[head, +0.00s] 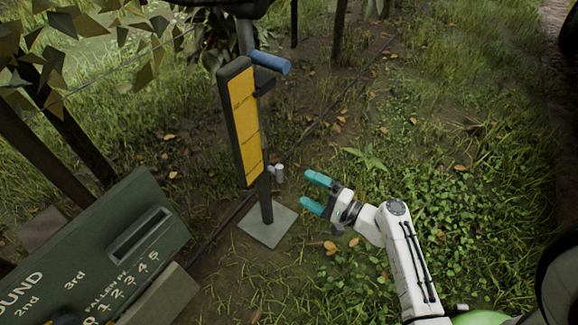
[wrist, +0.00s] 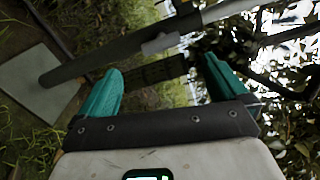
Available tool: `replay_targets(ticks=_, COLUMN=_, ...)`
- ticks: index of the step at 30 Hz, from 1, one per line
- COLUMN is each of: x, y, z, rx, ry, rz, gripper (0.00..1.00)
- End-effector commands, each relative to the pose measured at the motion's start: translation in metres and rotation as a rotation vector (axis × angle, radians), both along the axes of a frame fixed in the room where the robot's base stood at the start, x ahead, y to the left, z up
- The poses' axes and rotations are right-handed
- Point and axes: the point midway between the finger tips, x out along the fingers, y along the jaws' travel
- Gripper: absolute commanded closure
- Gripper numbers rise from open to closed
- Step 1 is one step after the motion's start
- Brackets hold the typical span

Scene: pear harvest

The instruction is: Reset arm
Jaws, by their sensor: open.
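My white arm reaches in from the lower right in the head view, and my gripper (head: 317,193) with its teal fingers points left over the grass. The fingers are apart with nothing between them. In the wrist view my gripper (wrist: 160,88) also shows open, with a teal finger on each side. A dark post (head: 266,195) with a yellow panel (head: 244,120) stands to the left of my gripper, on a pale square base plate (head: 268,224). In the head view the gripper is apart from the post. The post (wrist: 105,62) crosses the wrist view beyond the fingers.
A dark green board (head: 95,250) with white lettering and a slot stands at the lower left. A blue cylinder (head: 270,62) sticks out near the top of the yellow panel. Dark trunks stand at the left and back. Open grass (head: 470,150) lies to the right.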

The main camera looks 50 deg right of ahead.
Motion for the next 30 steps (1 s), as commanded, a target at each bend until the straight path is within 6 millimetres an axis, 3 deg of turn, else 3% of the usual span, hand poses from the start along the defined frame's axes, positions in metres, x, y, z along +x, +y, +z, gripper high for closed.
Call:
replay_targets(ticks=10, x=0.002, y=0.007, z=-0.001, rx=-0.018, ry=0.014, rz=0.026, gripper=0.0)
replay_targets(ticks=13, x=0.005, y=0.036, z=-0.006, rx=-0.104, ry=0.077, rz=0.135, gripper=0.0)
replay_targets(ticks=17, x=0.0, y=0.093, z=-0.021, rx=-0.304, ry=0.221, rz=0.38, gripper=0.0)
replay_targets(ticks=21, x=-0.023, y=0.143, z=-0.037, rx=-0.554, ry=0.396, rz=0.654, gripper=0.0)
replay_targets(ticks=24, x=-0.047, y=0.163, z=-0.042, rx=-0.73, ry=0.52, rz=0.827, gripper=0.0)
replay_targets(ticks=30, x=-0.093, y=0.172, z=-0.033, rx=-1.05, ry=0.76, rz=1.072, gripper=0.0)
